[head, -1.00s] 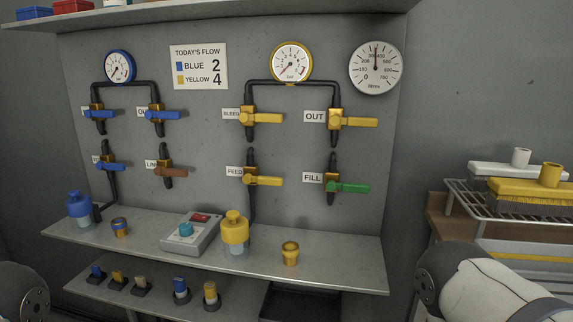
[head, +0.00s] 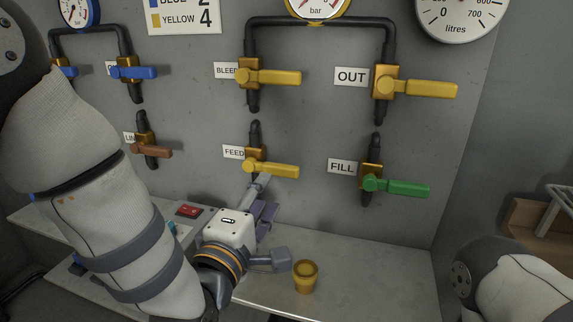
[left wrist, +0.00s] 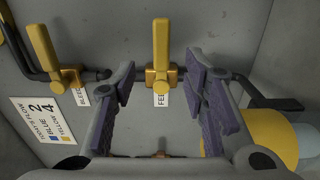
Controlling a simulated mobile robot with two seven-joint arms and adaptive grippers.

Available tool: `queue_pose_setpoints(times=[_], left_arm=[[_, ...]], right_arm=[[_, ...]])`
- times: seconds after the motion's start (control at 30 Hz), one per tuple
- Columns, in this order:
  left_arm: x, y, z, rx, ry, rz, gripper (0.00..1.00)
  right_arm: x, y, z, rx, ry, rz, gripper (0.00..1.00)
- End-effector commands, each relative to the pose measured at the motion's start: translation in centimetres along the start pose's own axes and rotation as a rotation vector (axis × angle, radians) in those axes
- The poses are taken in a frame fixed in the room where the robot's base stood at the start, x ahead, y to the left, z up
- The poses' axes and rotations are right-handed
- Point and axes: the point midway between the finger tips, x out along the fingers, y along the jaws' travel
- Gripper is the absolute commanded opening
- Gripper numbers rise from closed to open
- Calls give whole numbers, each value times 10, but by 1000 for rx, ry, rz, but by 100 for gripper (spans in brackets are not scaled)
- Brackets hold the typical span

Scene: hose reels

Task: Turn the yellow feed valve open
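The yellow feed valve (head: 270,169) is on the wall panel beside its FEED label (head: 234,152), its lever pointing level to the right. In the left wrist view its lever (left wrist: 161,48) stands upright in the picture, beyond and between my fingers. My left gripper (head: 262,195) is just below and in front of this valve; it also shows in the left wrist view (left wrist: 162,72), with its fingers spread wide and nothing held. A gap seems to remain between the fingertips and the lever. My right gripper is out of view.
The yellow bleed valve (head: 270,77) is above, the yellow out valve (head: 417,87) upper right, the green fill valve (head: 397,187) to the right. A brass cup (head: 305,277) stands on the shelf (head: 375,275). A yellow bottle (left wrist: 258,133) is close to one finger.

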Motion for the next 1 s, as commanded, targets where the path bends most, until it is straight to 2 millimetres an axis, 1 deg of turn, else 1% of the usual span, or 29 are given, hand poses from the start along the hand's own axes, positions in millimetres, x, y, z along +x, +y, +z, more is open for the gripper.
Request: queue_pose_setpoints(times=[0.2,0.3,0.4,0.53,0.77,0.8,0.97,1.0], left_arm=[[56,-3,0,2,-1,0,40],[78,-4,0,3,0,-3,40],[95,-4,0,2,-1,-5,40],[106,-3,0,3,0,-4,40],[108,-2,0,3,0,-4,40],[108,-2,0,3,0,-4,38],[108,-2,0,3,0,-4,1],[108,-2,0,3,0,-4,0]], right_arm=[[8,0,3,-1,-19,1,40],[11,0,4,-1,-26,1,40],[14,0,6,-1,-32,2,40],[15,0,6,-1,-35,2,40],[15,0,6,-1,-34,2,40],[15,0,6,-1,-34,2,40],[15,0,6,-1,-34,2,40],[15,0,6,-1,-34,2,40]])
